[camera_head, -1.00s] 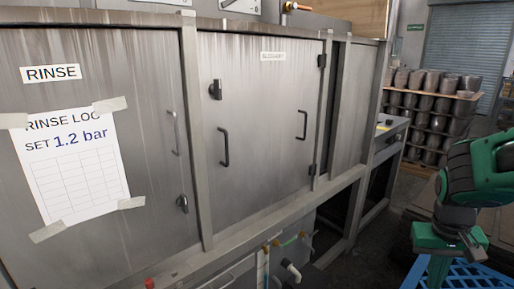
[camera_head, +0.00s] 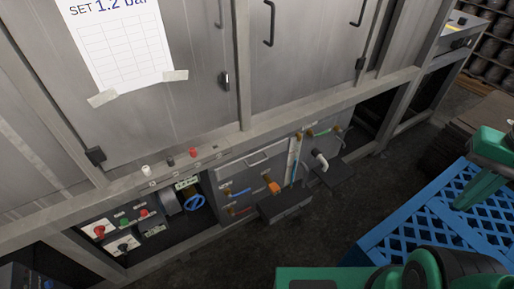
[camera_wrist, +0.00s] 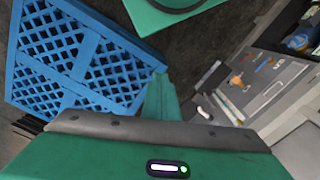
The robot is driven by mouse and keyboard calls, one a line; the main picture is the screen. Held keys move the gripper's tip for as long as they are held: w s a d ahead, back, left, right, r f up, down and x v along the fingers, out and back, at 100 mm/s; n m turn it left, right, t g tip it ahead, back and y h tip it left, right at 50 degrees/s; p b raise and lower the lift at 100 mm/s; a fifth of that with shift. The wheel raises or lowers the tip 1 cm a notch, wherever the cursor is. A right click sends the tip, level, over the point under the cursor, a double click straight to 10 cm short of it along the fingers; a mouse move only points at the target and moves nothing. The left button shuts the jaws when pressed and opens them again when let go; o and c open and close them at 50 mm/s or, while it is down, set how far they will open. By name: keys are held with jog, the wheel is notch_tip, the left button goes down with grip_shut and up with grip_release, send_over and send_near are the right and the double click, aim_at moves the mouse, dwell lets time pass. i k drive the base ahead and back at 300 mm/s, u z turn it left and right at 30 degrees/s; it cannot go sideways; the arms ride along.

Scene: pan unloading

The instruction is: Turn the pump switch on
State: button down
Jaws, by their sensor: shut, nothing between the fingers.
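A control panel (camera_head: 140,233) sits in the lower left of the head view, low in the steel cabinet. It carries a red knob (camera_head: 99,231), a black rotary switch (camera_head: 123,247) on a pale plate, a green button (camera_head: 124,221) and a red button (camera_head: 143,213). The labels are too small to read, so I cannot tell which control is the pump switch. My gripper (camera_wrist: 150,128) shows at the bottom of the wrist view as a green housing with a grey bar. It is shut and empty, and well away from the panel. Its fingertips are not clearly seen.
A blue valve wheel (camera_head: 195,203) and an orange valve handle (camera_head: 273,187) lie right of the panel. Small knobs line the ledge above. A blue lattice pallet (camera_head: 400,237) stands at right. A dark step-like box (camera_head: 285,203) juts out. The floor between is clear.

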aim_at(99, 230)
jog(key=u, duration=1.75)
